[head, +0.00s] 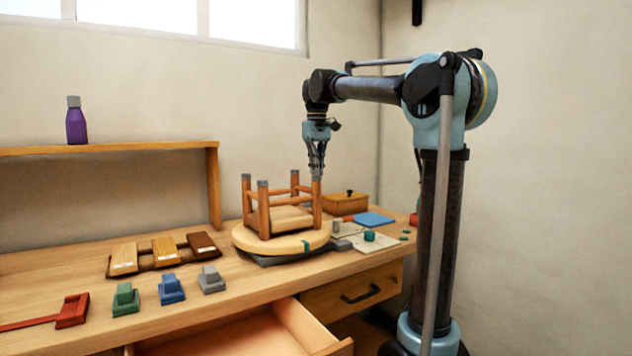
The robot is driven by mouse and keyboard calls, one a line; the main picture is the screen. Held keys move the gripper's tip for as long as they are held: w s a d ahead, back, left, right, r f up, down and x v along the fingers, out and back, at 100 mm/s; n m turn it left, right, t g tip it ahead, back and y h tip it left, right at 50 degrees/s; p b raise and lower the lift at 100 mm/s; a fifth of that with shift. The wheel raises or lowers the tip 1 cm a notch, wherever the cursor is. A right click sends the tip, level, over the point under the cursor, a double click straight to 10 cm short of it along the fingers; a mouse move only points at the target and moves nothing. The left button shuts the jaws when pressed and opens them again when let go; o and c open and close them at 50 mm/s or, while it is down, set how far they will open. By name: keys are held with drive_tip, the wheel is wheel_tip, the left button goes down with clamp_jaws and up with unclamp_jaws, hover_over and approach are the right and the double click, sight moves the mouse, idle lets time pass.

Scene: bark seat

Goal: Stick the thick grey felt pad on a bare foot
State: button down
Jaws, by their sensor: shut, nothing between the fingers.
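A small wooden stool (285,216) stands upside down on a round pale wood disc (248,238), its feet pointing up. Grey tips show on the left foot (246,177), the front foot (263,184) and the back foot (295,173). The right foot (317,179) also looks grey at its top. My gripper (316,173) points straight down just over that right foot, with its fingers shut and nothing held. I cannot tell whether the fingertips touch the foot, or which grey tip is the thick felt pad.
Red, green (125,299), blue (171,289) and grey (211,279) blocks line the bench front. Wood samples (165,250) lie behind them. A wooden box (345,203), blue sheet (374,219) and small green item (369,236) are right of the stool. A drawer (250,335) is open below.

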idle(0.4)
drive_tip(key=shift+r, duration=3)
drive_tip(key=shift+f, duration=0.1)
drive_tip(key=s+d+f+m+t, duration=0.1)
drive_tip(key=s+d+f+m, duration=0.1)
drive_tip(key=s+d+f, duration=0.55)
drive_tip(key=s+d+f+m, duration=0.1)
drive_tip(key=s+d+f, duration=0.4)
drive_tip(key=s+f, duration=0.45)
drive_tip(key=s+d+f+m+t, duration=0.1)
drive_tip(key=s+d+f+m, duration=0.1)
drive_tip(key=s+d+f, duration=0.65)
drive_tip(key=s+f, duration=0.3)
drive_tip(key=f, duration=0.6)
drive_tip(key=s+f+m, duration=0.1)
drive_tip(key=s+f, duration=0.2)
drive_tip(key=f, duration=0.6)
drive_tip(key=shift+s+d+m, duration=0.15)
drive_tip(key=shift+m, duration=0.15)
